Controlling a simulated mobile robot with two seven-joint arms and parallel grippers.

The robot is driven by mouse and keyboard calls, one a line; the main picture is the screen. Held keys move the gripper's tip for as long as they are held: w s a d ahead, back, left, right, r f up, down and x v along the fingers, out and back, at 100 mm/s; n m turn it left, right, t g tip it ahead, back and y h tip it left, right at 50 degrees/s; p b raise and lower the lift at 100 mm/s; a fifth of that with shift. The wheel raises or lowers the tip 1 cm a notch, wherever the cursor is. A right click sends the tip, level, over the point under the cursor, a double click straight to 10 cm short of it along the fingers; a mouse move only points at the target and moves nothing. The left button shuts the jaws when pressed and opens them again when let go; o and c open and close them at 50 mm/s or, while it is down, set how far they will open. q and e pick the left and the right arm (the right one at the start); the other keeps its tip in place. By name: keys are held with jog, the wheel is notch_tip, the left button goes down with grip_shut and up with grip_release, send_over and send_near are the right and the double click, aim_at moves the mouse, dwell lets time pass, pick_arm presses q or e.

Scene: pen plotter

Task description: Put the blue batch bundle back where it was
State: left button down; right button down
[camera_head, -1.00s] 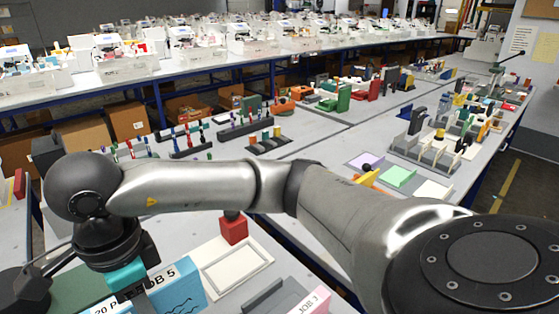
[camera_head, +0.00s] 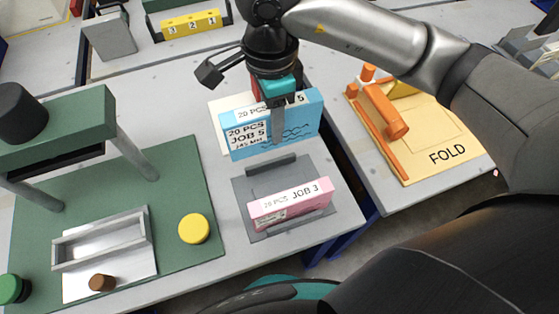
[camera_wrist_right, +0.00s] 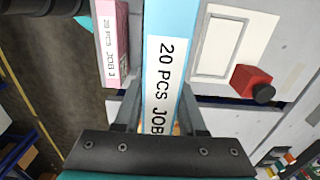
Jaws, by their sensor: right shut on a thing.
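The blue batch bundle (camera_head: 300,122), labelled "20 PCS JOB 5", is held upright in my right gripper (camera_head: 278,128). It also fills the middle of the right wrist view (camera_wrist_right: 158,60), between the two fingers. In the head view it shows behind the grey holder (camera_head: 245,192). A pink bundle (camera_head: 290,205), labelled "JOB 3", stands at the holder's front. The holder's floor between its rear ridge and the pink bundle is bare. Whether the blue bundle's bottom touches anything is unclear. My left gripper is out of view.
A white frame (camera_wrist_right: 215,45) lies on the table, with a red block (camera_wrist_right: 252,82) beside it. To the left is a green press station with a yellow button (camera_head: 194,229). To the right, across a dark gap, is a yellow FOLD board (camera_head: 430,140). A numbered yellow block (camera_head: 190,23) stands behind.

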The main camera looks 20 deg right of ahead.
jog(key=shift+f+b, duration=1.05)
jog(key=shift+f, duration=6.2)
jog(key=shift+f, duration=0.25)
jog(key=shift+c, duration=2.4)
grip_release()
jog(key=shift+r, duration=0.1)
jog(key=shift+r, duration=0.1)
